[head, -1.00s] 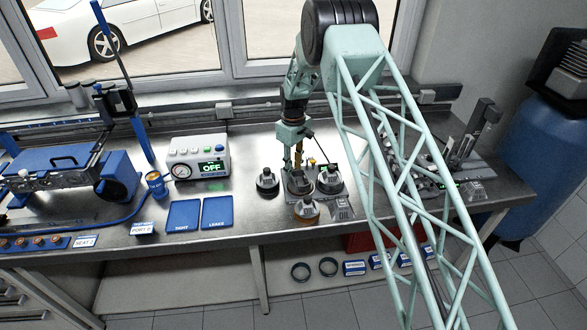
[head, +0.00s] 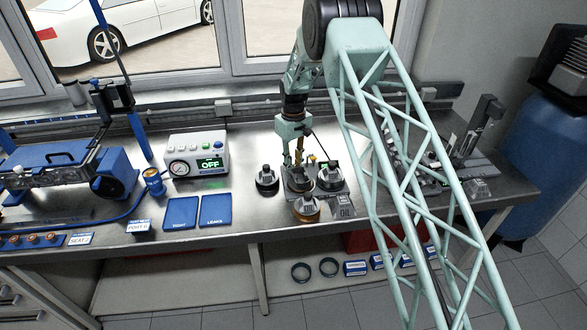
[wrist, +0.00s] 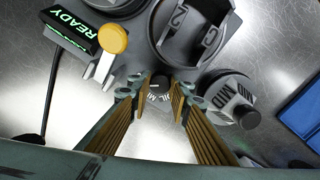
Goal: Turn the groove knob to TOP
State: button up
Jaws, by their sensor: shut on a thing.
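The groove knob (wrist: 159,82) is a small dark round knob with a pale pointer line, at the edge of the grey fixture (wrist: 152,42). White lettering by it is only partly readable, and I cannot tell which mark the line points to. My gripper (wrist: 160,92) has its two ribbed brown fingers closed on either side of the knob. In the head view, my gripper (head: 299,160) points down at the fixture on the bench, and the knob cannot be made out there.
A yellow-capped lever (wrist: 113,39) and a READY display (wrist: 74,32) are close to the knob. A piston marked MID (wrist: 236,101) stands right. In the head view, a dark-topped piston (head: 266,180) stands left of the fixture, and a tester reading OFF (head: 197,153) stands further left.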

aim_at(294, 166)
jog(key=shift+m, duration=0.3)
jog(key=o, duration=0.6)
jog(key=shift+c, duration=0.2)
jog(key=shift+r, duration=0.15)
notch_tip(294, 166, up, 12)
dwell(0.5)
dwell(0.3)
